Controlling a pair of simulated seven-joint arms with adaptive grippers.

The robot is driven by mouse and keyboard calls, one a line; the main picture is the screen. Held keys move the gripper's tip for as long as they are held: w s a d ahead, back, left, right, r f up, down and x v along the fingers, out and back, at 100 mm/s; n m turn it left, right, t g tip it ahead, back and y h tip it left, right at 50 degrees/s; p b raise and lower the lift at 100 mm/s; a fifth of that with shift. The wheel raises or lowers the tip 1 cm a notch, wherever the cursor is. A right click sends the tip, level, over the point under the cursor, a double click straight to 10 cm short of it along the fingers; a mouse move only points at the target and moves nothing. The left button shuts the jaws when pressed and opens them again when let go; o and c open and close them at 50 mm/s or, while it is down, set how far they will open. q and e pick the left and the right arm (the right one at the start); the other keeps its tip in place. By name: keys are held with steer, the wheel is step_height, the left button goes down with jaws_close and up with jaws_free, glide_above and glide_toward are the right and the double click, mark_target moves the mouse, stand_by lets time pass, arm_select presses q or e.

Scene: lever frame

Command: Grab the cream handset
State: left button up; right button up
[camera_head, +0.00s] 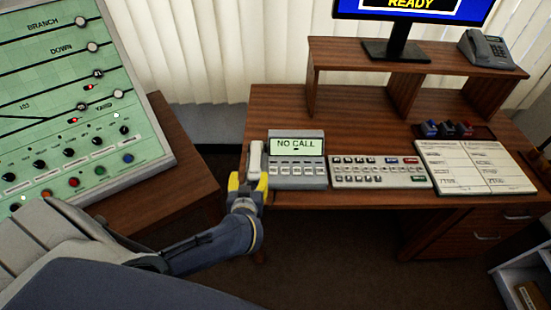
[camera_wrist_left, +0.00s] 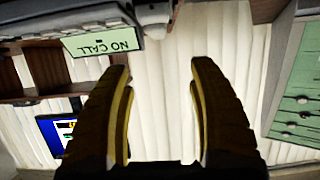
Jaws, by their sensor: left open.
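The cream handset (camera_head: 256,160) rests upright at the left side of the grey phone console (camera_head: 298,172), whose screen reads "NO CALL". My left gripper (camera_head: 248,187) is open, with yellow-edged fingers, just in front of the handset in the head view and overlapping its lower end. In the left wrist view the picture is upside down. The open fingers (camera_wrist_left: 160,65) have only pale blinds between them there. The handset (camera_wrist_left: 153,16) shows at the top edge, beyond the fingertips, partly cut off. My right gripper is not in view.
A keypad panel (camera_head: 380,172) and a paper board (camera_head: 474,167) lie right of the console on the wooden desk. A monitor (camera_head: 396,50) and dark telephone (camera_head: 486,49) stand on the raised shelf. A green track panel (camera_head: 60,150) is at left.

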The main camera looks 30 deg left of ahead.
mark_target(255, 156)
arm_select(q)
steer(key=x, duration=1.7)
steer(key=shift+w+d+f, duration=0.1)
steer(key=shift+d+f, duration=0.1)
steer(key=shift+f, duration=0.05)
jaws_close()
